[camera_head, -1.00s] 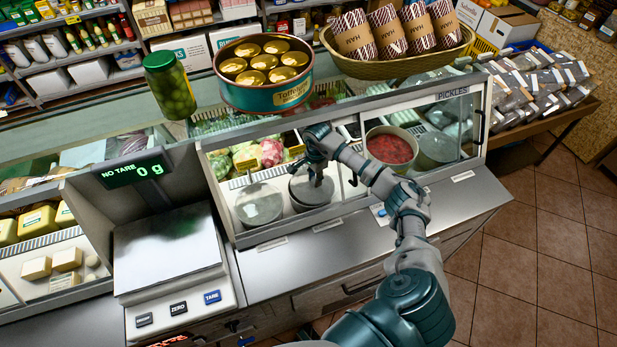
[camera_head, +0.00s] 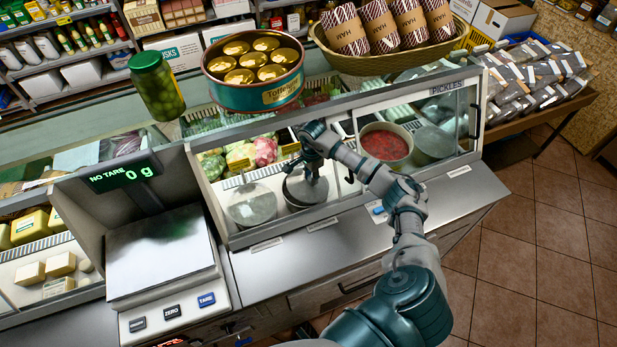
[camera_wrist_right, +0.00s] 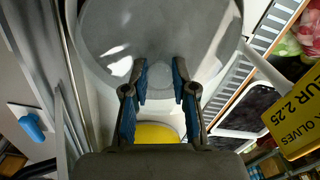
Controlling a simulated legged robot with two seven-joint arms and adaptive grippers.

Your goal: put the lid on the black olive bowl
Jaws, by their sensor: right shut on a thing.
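My right gripper (camera_head: 312,172) reaches into the glass counter from the right and is shut on the grey round lid (camera_head: 304,188). In the right wrist view the lid (camera_wrist_right: 155,35) fills the top, with the two blue-padded fingers (camera_wrist_right: 160,80) near its middle; the exact grip is hard to see. The lid is over a round metal bowl (camera_head: 292,207), which I take for the black olive bowl; its contents are hidden. I cannot tell whether the lid rests on its rim. A yellow sign (camera_wrist_right: 295,115) ending in "OLIVES" shows beside it. My left gripper is not in view.
A covered bowl (camera_head: 252,205) stands close on the left. A bowl of red food (camera_head: 386,145) and another covered bowl (camera_head: 434,143) are to the right. A scale (camera_head: 160,250) stands at the left.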

